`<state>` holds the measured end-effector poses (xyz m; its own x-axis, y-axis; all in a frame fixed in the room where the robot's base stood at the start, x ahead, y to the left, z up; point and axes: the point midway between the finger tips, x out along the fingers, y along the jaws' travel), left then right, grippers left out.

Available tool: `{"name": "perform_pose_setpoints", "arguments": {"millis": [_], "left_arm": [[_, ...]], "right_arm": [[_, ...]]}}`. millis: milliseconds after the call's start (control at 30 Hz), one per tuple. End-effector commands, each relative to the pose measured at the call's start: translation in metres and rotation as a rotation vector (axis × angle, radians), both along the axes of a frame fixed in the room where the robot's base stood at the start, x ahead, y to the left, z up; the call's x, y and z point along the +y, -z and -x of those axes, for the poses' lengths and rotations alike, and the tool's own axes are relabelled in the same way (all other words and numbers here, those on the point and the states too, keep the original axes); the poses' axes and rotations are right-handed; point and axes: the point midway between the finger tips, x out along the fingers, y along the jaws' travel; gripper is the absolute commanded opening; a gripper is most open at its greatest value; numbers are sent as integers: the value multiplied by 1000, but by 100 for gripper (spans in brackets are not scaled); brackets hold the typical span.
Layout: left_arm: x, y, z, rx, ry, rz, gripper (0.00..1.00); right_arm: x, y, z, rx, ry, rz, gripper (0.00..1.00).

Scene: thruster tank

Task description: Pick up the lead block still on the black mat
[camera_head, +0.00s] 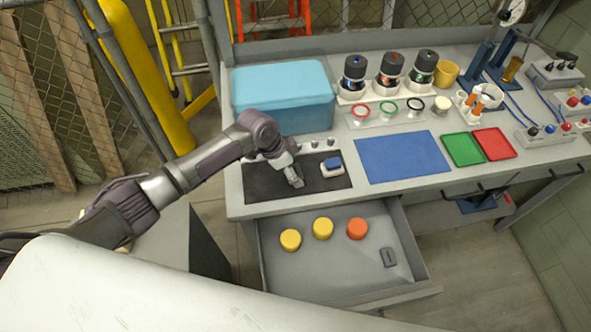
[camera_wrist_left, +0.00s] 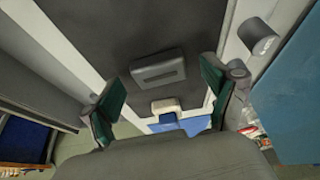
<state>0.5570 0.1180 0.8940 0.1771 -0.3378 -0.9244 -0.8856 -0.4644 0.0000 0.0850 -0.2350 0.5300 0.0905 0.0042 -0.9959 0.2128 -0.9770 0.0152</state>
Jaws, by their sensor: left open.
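The black mat (camera_head: 262,187) lies at the left of the bench top. In the left wrist view a dark grey lead block (camera_wrist_left: 158,70) rests on the mat (camera_wrist_left: 140,25). In the head view my left gripper and arm hide this block. My left gripper (camera_head: 294,180) is over the middle of the mat, pointing down. In the left wrist view its green-padded fingers are open, with the block ahead between them and nothing held. A small white object with a blue top (camera_head: 332,166) stands on the mat's right part. My right gripper is not in view.
A light-blue box (camera_head: 283,95) stands behind the mat. A flat blue mat (camera_head: 402,157) lies to its right, then green (camera_head: 463,149) and red (camera_head: 494,143) trays.

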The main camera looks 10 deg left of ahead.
Motion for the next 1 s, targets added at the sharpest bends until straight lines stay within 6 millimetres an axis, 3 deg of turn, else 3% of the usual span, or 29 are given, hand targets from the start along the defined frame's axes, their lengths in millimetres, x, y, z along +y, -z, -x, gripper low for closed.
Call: {"name": "perform_pose_setpoints", "arguments": {"millis": [200,700,1000], "left_arm": [[0,1,0,0,0,0,86],[0,1,0,1,-1,1,3],[-1,-2,-1,-2,0,2,3]], "right_arm": [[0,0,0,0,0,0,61],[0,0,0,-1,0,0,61],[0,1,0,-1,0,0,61]]}}
